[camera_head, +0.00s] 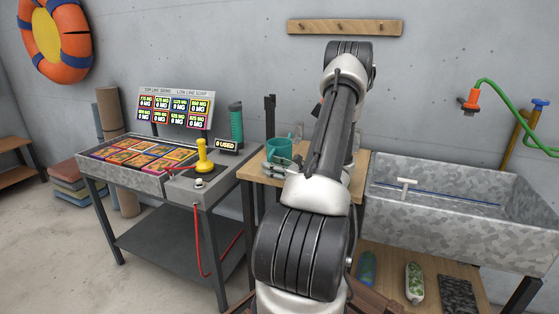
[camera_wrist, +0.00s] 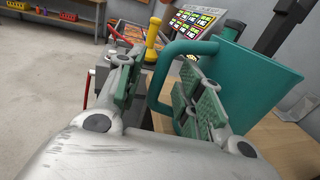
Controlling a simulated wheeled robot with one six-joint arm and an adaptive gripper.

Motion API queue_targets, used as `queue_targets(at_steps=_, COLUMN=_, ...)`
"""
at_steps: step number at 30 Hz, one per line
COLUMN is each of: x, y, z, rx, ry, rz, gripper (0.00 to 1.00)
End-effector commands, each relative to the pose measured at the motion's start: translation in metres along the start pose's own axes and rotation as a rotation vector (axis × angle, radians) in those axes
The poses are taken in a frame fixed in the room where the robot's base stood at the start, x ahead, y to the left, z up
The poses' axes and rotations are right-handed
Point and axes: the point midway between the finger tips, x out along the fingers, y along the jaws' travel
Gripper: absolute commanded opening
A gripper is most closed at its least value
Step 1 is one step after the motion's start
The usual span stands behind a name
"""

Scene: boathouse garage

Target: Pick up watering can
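The teal watering can (camera_head: 279,149) stands on the wooden top of a small table, partly hidden by my arm. In the wrist view the can (camera_wrist: 238,78) fills the right side, its loop handle (camera_wrist: 157,82) facing my gripper. My gripper (camera_wrist: 160,76) is open, with one green-padded finger on each side of the handle. The right finger overlaps the can's body in the picture; I cannot tell whether it touches. In the head view my gripper (camera_head: 277,170) is small and partly hidden beside the can.
A wooden tabletop (camera_head: 258,168) bears the can. Left of it stands a game console (camera_head: 150,165) with a yellow joystick (camera_head: 203,156) and a green cylinder (camera_head: 236,124). A metal sink (camera_head: 450,205) stands to the right. A dark upright post (camera_head: 269,118) rises behind the can.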

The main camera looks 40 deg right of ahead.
Motion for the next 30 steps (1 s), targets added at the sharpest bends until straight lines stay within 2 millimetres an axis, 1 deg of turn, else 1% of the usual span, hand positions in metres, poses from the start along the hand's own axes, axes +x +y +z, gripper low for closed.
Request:
queue_targets(at_steps=1, x=0.0057, y=0.0004, z=-0.0001, rx=0.0, ry=0.0, rz=0.002, gripper=0.37)
queue_targets(at_steps=3, x=0.0099, y=0.0001, z=-0.0002, rx=0.0, ry=0.001, rz=0.0, gripper=0.37)
queue_targets(at_steps=9, x=0.011, y=0.0001, z=-0.0001, rx=0.001, ry=0.001, rz=0.0, gripper=0.37)
queue_targets(at_steps=10, x=0.011, y=0.0001, z=-0.0001, rx=0.001, ry=0.001, rz=0.0, gripper=0.35)
queue_targets(at_steps=14, x=0.0109, y=0.0002, z=-0.0001, rx=0.001, ry=0.001, rz=0.0, gripper=0.11)
queue_targets(at_steps=15, x=0.0109, y=0.0002, z=-0.0001, rx=0.0, ry=0.001, rz=0.0, gripper=0.04)
queue_targets(at_steps=16, x=0.0108, y=0.0002, z=-0.0001, rx=0.0, ry=0.001, rz=0.0, gripper=0.0)
queue_targets(at_steps=30, x=0.0109, y=-0.0001, z=0.0031, rx=-0.002, ry=-0.001, rz=0.0, gripper=0.0)
